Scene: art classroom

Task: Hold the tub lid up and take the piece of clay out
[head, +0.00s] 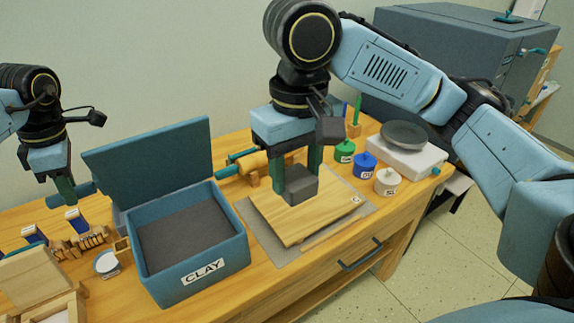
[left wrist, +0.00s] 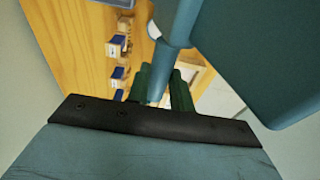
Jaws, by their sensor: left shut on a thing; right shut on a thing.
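The blue tub (head: 163,290) labelled CLAY stands on the table, its inside dark grey. Its lid (head: 150,160) is raised, tilted up at the back; its underside also fills the upper right of the left wrist view (left wrist: 270,60). My left gripper (head: 66,188) is shut on the lid's bar-like handle (head: 85,188), which also shows between the fingers in the left wrist view (left wrist: 160,78). My right gripper (head: 298,172) is shut on a grey block of clay (head: 301,190), out of the tub and over the wooden board (head: 285,228). I cannot tell whether the block touches the board.
Green, blue and white jars (head: 387,181) and a scale (head: 405,152) stand right of the board. A rolling pin (head: 252,162) lies behind it. Small wooden items (head: 90,240) and a white round dish (head: 107,263) sit left of the tub. The front drawer (head: 345,265) is closed.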

